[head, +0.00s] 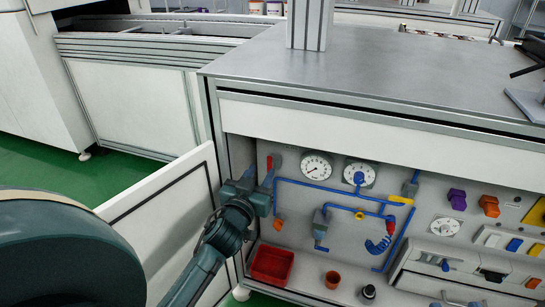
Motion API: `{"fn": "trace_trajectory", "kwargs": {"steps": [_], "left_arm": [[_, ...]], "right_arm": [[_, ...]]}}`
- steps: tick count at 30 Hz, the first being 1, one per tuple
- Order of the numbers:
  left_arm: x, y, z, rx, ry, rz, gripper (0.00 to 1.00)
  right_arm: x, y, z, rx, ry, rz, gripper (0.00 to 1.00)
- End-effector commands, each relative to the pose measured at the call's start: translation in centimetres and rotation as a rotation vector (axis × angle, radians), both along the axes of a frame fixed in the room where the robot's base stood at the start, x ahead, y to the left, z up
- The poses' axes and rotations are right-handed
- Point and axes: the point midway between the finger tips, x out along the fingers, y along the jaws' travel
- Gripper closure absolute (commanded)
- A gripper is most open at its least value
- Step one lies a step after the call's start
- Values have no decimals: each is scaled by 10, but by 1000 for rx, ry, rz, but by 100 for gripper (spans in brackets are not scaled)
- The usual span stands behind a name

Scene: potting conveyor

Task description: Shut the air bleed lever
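An open cabinet under the bench holds a panel (330,215) with blue pipes, gauges and small levers. A red lever (269,163) stands upright at the panel's upper left. A yellow lever (400,200) points sideways at the right end of a blue pipe. No label shows which is the air bleed lever. My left gripper (260,174) is inside the cabinet at its left side, just below and beside the red lever. Its two fingers look apart, with nothing seen between them; contact with the lever cannot be told. My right gripper is not in view.
The white cabinet door (165,215) stands open at the left, beside my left arm. Two gauges (317,166) are right of the gripper. The bench top (370,65) is mostly clear.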

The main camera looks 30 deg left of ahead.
Motion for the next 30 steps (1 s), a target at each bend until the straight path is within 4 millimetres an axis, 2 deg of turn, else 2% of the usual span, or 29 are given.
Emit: {"fn": "trace_trajectory", "kwargs": {"steps": [1,6,13,18,26,30], "left_arm": [[13,3,-1,3,-3,0,65],[48,12,-2,4,-2,0,65],[81,19,-2,2,0,0,65],[91,22,-1,0,1,1,65],[92,22,-1,0,2,1,65],[91,22,-1,0,2,0,74]], "right_arm": [[0,1,-3,7,0,4,64],[0,2,-3,31,-2,14,64],[0,3,-3,53,-7,27,64],[1,3,-1,60,-12,29,64],[0,4,2,65,-15,32,64],[0,4,2,65,-15,33,64]]}}
